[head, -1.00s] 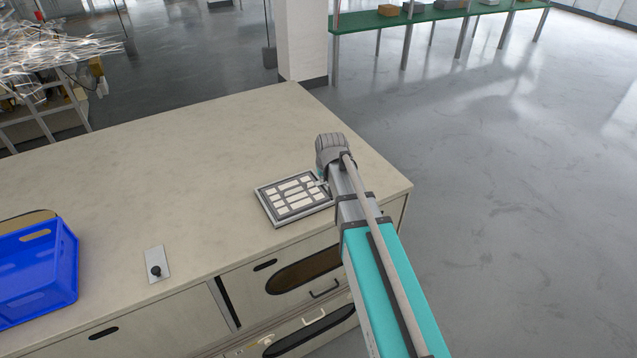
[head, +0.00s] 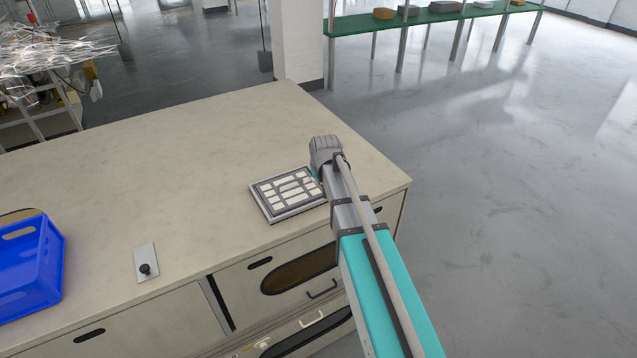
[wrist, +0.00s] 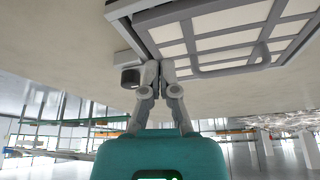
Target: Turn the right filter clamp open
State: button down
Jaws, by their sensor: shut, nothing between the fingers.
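The filter (head: 287,194), a flat grey frame with pale rectangular cells, lies on the bench top near its front right corner. In the wrist view the filter (wrist: 222,40) fills the upper right, with a bent grey bar along its near edge. A short dark cylindrical knob (wrist: 130,77) beside the frame's corner may be the right clamp; its turn position cannot be told. My gripper (wrist: 159,66) is shut and empty, its fingertips close to the frame's corner and just right of the knob. I cannot tell whether they touch. In the head view my wrist hides the gripper.
The bench top (head: 200,140) is clear behind and left of the filter. A small plate with a black knob (head: 146,262) lies at the front edge. A blue crate (head: 40,265) stands at the left. Drawers with handles (head: 321,289) are below the filter.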

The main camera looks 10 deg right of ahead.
aim_at(313, 181)
jog(key=shift+b+x, duration=1.85)
jog(key=shift+x, duration=0.4)
jog(key=shift+w+r, duration=0.1)
jog(key=shift+w, duration=0.85)
jog(key=shift+w+r, duration=0.15)
jog(key=shift+w, duration=0.8)
jog(key=shift+a, duration=0.25)
jog(key=shift+d, duration=0.2)
